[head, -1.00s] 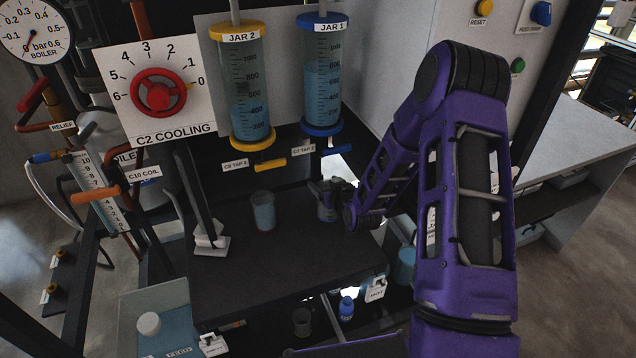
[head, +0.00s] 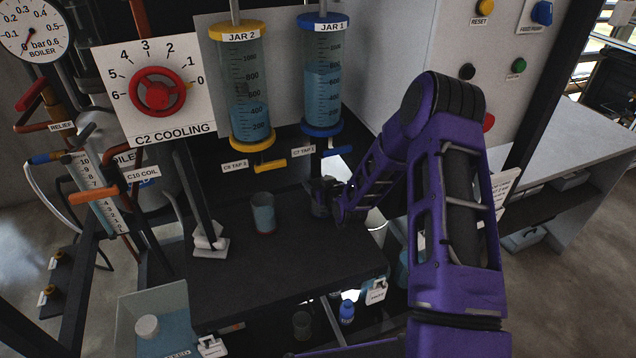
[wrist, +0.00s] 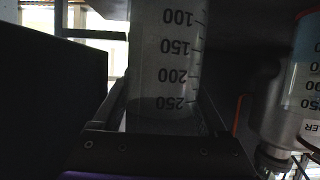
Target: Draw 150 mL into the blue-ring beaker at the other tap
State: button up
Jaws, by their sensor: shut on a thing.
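My gripper (head: 322,198) is shut on a clear graduated beaker (wrist: 165,70), low in front of jar 1. In the wrist view its scale reads upside down, 100 to 250; no ring colour shows and its content is unclear. In the head view my gripper mostly hides it. Jar 1 (head: 322,85), with blue rims, and jar 2 (head: 243,95), with yellow rims, both hold bluish liquid. Tap 1 has a blue handle (head: 338,151); tap 2 has a yellow handle (head: 272,165). Another beaker (head: 263,214), with bluish liquid and a reddish base, stands on the dark bench left of my gripper.
The dark bench top (head: 285,270) is clear in front. A white-based stand (head: 208,243) is at its left. A feed tank (head: 155,310) with liquid stands front left. A red cooling wheel (head: 157,92) is behind. A second graduated vessel (wrist: 306,75) shows at the wrist view's right edge.

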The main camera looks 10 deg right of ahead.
jog(key=o, duration=1.3)
jog(key=shift+f, duration=0.1)
jog(key=shift+c, duration=0.2)
jog(key=shift+r, duration=0.2)
jog(key=p+v, duration=0.1)
jog(key=v, duration=1.1)
